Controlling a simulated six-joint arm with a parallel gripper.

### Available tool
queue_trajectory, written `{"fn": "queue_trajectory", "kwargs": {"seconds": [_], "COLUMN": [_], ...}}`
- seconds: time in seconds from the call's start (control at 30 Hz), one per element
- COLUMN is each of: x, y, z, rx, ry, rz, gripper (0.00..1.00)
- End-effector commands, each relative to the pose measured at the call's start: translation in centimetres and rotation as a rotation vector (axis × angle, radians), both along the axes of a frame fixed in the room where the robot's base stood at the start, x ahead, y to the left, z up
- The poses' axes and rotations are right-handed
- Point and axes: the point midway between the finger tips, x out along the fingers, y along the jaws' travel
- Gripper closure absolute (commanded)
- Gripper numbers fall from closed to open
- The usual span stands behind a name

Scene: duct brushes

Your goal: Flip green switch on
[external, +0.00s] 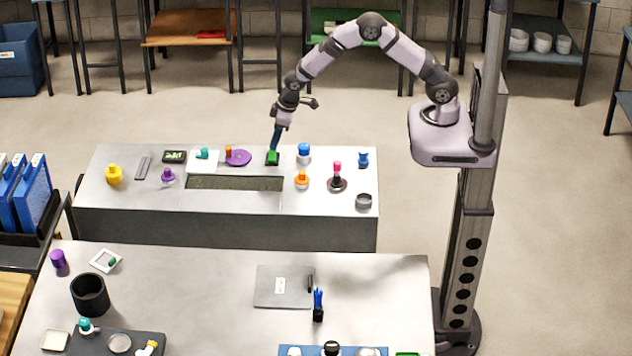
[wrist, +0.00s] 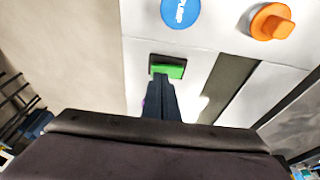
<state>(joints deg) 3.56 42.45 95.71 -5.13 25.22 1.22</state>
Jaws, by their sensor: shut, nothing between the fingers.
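The green switch (external: 272,158) sits on the top of the grey console (external: 220,216), in the back row between the purple disc and the blue knob. My gripper (external: 275,143) reaches down over it from above, its fingers closed together with nothing between them. In the wrist view the switch (wrist: 168,68) shows as a bright green face in a dark frame. My fingertips (wrist: 161,77) are at its near edge and hide part of it. I cannot tell whether they touch it, or which way the switch is tipped.
A blue button (wrist: 180,12) and an orange knob (wrist: 272,21) are close by. A purple disc (external: 239,158) with an orange knob beside it lies left of the switch. A dark recessed slot (external: 233,183) runs along the console in front. A second table (external: 200,285) stands nearer the camera.

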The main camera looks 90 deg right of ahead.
Motion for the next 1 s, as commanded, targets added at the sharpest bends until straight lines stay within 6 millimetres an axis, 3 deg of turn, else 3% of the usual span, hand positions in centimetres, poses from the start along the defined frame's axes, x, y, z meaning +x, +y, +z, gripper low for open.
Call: {"fn": "queue_trajectory", "kwargs": {"seconds": [0.7,1.0], "x": [0.0,-0.1], "y": [-0.6,-0.4], "z": [-1.8,-1.5], "rx": [0.001,0.001], "ry": [0.000,0.002], "rz": [-0.002,0.000], "gripper": [1.00,1.00]}}
